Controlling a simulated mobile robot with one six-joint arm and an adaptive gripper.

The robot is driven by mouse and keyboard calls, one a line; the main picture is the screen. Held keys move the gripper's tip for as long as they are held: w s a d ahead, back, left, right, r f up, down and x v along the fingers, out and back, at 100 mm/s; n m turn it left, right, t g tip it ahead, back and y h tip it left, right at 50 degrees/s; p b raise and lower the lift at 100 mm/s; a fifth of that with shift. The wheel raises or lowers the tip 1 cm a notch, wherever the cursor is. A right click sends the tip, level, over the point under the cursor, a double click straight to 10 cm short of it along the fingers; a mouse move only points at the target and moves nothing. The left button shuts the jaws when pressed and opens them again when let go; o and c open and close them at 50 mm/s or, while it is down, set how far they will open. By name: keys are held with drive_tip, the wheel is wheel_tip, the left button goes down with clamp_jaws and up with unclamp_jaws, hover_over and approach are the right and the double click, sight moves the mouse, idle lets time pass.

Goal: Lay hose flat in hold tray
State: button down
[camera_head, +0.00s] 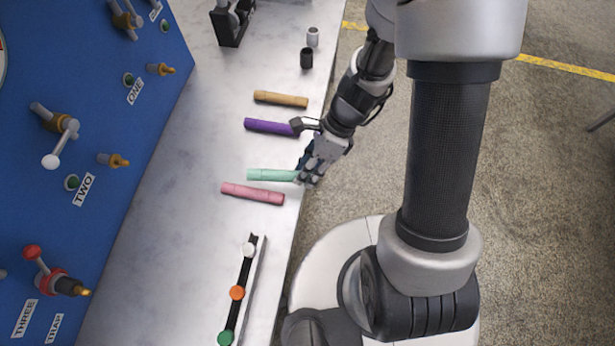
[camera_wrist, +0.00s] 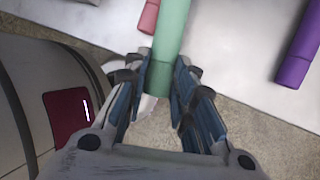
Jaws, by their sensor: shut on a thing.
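A mint green hose piece (camera_head: 270,174) lies level, or nearly so, over the bench near its front edge. My gripper (camera_head: 310,172) is shut on its right end. In the wrist view the green hose (camera_wrist: 172,35) runs away between the two fingers of my gripper (camera_wrist: 166,80). Whether it touches the bench top I cannot tell. A pink hose (camera_head: 252,194) lies just below it in the head view, a purple hose (camera_head: 268,127) and a tan hose (camera_head: 281,99) above it. I cannot make out for sure which thing is the hold tray.
A dark rail (camera_head: 246,270) with white, orange and green round parts lies lower on the pale bench (camera_head: 190,200). A blue panel (camera_head: 90,120) with valves and nozzles stands at left. Two small cups and a black fixture (camera_head: 231,24) are at the top.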

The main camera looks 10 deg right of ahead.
drive_tip(key=shift+f+b, duration=0.8)
drive_tip(key=shift+f, duration=1)
drive_tip(key=shift+f+b, duration=0.3)
drive_tip(key=shift+f, duration=0.15)
drive_tip(key=c, duration=1.3)
unclamp_jaws()
drive_tip(key=shift+c, duration=0.2)
drive_tip(key=shift+r, duration=0.15)
